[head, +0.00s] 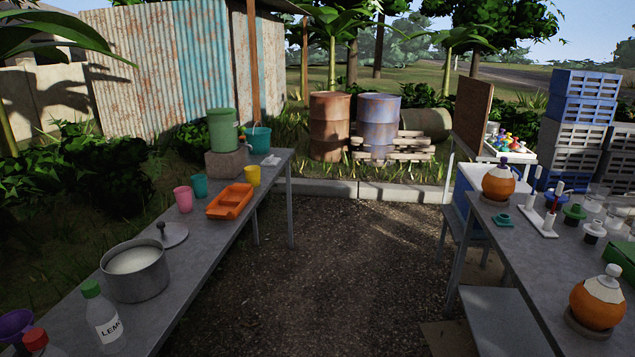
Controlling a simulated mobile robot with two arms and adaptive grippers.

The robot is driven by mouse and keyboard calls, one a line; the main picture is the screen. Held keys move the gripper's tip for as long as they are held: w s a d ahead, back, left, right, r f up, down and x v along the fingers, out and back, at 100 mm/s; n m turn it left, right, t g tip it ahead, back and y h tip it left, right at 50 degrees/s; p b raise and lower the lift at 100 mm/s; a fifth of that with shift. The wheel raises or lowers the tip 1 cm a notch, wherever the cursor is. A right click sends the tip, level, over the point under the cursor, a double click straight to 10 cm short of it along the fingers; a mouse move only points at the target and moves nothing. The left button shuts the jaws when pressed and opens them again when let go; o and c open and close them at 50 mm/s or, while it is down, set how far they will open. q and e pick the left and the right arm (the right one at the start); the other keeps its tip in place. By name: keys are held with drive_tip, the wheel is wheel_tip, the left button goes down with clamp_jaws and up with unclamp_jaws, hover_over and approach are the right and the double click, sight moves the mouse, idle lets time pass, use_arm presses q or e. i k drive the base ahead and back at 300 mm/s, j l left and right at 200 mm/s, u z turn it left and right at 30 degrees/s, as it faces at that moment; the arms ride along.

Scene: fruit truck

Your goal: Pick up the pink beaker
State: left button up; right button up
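The pink beaker (183,199) stands upright on the long grey table (205,240) at the left. It is left of the orange tray (230,201) and in front of a teal beaker (200,185). Nothing covers it from this side. Neither of my grippers shows in the head view, so their state is hidden.
A yellow beaker (252,175), green bucket (222,129) and teal bucket (259,140) stand farther back. Nearer are a pot (135,286), a lid (173,236) and a bottle (102,315). Another table (540,262) stands right. The gravel (350,265) between is clear.

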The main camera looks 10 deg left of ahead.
sight(183, 194)
drive_tip(key=i+l+u, duration=0.1)
drive_tip(key=i+u, duration=0.3)
drive_tip(key=i+l+u, duration=0.3)
drive_tip(key=i+u, duration=0.15)
drive_tip(key=i+l+u, duration=0.85)
drive_tip(key=k+l, duration=0.05)
drive_tip(key=l, duration=0.05)
